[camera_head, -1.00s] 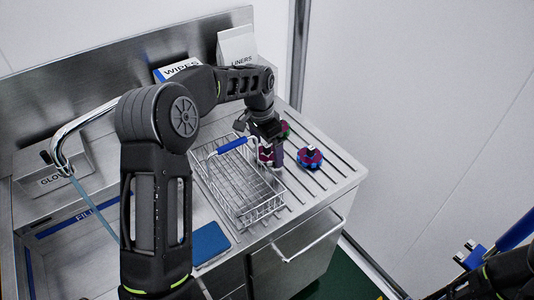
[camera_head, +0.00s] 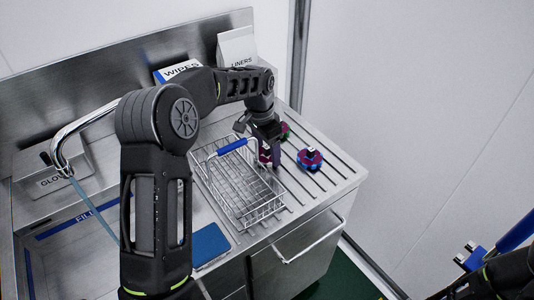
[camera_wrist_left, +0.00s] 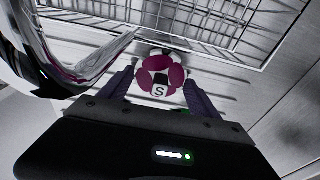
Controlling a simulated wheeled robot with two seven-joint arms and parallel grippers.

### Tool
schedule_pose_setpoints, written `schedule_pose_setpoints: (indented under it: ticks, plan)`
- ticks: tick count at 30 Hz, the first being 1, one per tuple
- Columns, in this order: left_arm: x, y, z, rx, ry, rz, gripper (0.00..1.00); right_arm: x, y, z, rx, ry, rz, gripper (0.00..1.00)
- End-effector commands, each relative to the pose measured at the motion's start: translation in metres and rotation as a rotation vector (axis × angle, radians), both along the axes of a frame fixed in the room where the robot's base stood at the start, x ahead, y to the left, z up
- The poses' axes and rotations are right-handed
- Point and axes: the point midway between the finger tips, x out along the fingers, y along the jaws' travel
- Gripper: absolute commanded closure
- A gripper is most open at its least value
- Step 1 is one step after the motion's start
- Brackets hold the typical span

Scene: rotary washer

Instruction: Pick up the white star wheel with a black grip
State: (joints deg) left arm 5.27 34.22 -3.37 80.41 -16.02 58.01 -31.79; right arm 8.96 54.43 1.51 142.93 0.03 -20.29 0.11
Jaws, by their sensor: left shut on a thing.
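The star wheel (camera_wrist_left: 160,73) shows in the left wrist view with magenta and white lobes and a black grip whose pale cap is marked "S". My left gripper (camera_wrist_left: 159,92) has its two fingers on either side of it and is shut on it. In the head view the gripper (camera_head: 268,152) points down beside the wire basket, and the wheel (camera_head: 265,155) is partly hidden by the fingers. I cannot tell whether it touches the drainboard.
A wire basket (camera_head: 245,204) with a blue handle stands just left of the gripper. A magenta and blue wheel (camera_head: 310,159) lies to the right. A faucet (camera_head: 82,120) stands at left.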

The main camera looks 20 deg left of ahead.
Motion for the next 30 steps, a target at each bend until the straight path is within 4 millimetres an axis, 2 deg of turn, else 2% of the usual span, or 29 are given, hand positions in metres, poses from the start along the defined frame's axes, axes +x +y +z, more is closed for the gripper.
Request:
schedule_pose_setpoints:
  ticks: [5, 8, 18, 21, 30]
  plan:
    - [0.001, 0.000, 0.006, 0.000, -0.002, 0.000, 0.69, 0.000, 0.000, -0.001, 0.000, 0.000, 0.000, 0.64]
    - [0.001, 0.000, 0.017, 0.000, -0.004, 0.000, 0.69, 0.000, 0.000, -0.003, 0.001, -0.001, 0.000, 0.64]
    - [0.001, 0.000, 0.080, 0.000, -0.004, 0.000, 0.69, 0.001, 0.000, -0.009, 0.002, -0.004, 0.001, 0.64]
    - [0.001, 0.000, 0.093, -0.001, -0.003, 0.000, 0.69, 0.001, 0.000, -0.009, 0.002, -0.004, 0.001, 0.64]
    - [0.000, 0.000, 0.101, 0.000, 0.000, 0.000, 0.69, 0.001, 0.000, -0.009, 0.002, -0.004, 0.001, 0.64]
